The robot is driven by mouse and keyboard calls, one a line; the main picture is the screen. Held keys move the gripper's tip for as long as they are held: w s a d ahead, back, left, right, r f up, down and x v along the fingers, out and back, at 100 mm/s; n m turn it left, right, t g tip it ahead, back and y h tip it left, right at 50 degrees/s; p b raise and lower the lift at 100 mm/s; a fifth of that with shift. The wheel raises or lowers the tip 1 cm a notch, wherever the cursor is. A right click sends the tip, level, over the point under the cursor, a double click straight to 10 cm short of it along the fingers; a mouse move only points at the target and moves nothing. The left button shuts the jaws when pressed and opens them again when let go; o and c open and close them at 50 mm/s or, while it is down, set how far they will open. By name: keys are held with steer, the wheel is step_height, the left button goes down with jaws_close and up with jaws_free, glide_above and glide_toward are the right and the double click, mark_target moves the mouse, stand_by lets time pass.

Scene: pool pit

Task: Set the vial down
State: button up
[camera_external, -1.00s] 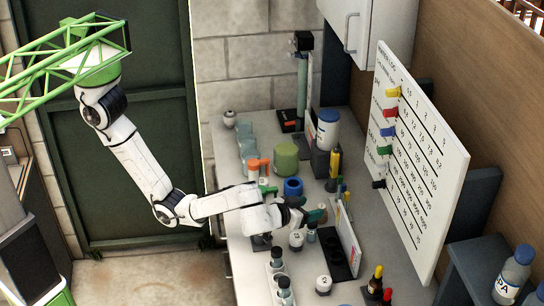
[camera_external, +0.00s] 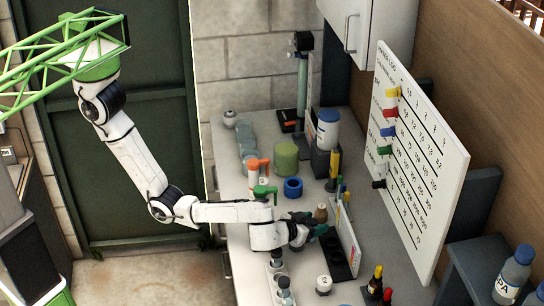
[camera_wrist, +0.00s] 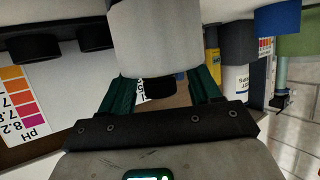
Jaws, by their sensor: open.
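My gripper (camera_external: 312,231) is low over the bench, beside the black holed base (camera_external: 337,259) of the upright colour-card stand. In the wrist view its two green fingers (camera_wrist: 162,88) are spread apart. A pale grey cylinder (camera_wrist: 155,38) with a dark end fills the space at the fingertips. I cannot tell whether it is the vial or whether it touches the bench. A small brown-topped bottle (camera_external: 320,213) stands just behind the gripper. Dark-capped vials (camera_external: 277,257) stand in a white rack in front of the gripper.
A white jar (camera_external: 323,284) stands to the front right. An orange-topped bottle (camera_external: 256,172), a green-topped bottle (camera_external: 264,191), a blue ring (camera_external: 293,187) and a green tub (camera_external: 286,157) stand behind. The colour card (camera_wrist: 22,102) shows at left in the wrist view.

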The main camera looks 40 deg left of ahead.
jaws_close()
stand_by(0.5)
step_height(320, 180, up, 18)
steer(key=b, duration=0.2)
steer(key=shift+b, duration=0.35)
